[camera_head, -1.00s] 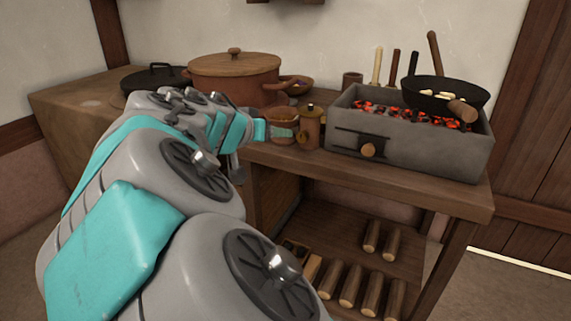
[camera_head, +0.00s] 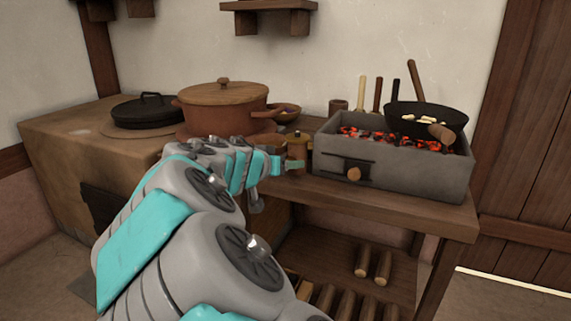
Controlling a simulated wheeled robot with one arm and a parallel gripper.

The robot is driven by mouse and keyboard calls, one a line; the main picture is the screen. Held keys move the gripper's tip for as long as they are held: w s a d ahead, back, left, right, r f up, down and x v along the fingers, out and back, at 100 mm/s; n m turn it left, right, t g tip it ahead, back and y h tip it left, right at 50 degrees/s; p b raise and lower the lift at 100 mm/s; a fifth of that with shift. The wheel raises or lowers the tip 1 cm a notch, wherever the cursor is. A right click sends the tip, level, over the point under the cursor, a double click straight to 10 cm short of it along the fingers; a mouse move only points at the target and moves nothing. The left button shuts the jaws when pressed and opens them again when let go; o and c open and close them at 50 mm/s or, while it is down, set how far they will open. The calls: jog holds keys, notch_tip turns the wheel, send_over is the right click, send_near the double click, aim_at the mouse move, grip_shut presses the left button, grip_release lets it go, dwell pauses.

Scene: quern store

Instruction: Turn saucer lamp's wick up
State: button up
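A small brown upright vessel with a dark knob on top (camera_head: 297,148) stands on the table, left of the coal-filled stone brazier. I cannot tell for sure whether it is the saucer lamp; no wick or flame is clear. My gripper (camera_head: 290,165) is at the end of my arm, its teal fingertip overlapping the lower front of this vessel in the picture. Whether they touch, and whether the fingers are open or shut, I cannot tell. My wrist hides part of the area to the left, including most of a terracotta bowl (camera_head: 267,140).
The stone brazier (camera_head: 400,170) holds glowing coals, with a black pan (camera_head: 425,115) on it. Logs (camera_head: 362,260) lie on the lower shelf. A wall shelf (camera_head: 268,12) hangs above.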

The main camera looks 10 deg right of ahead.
grip_shut()
dwell(0.4)
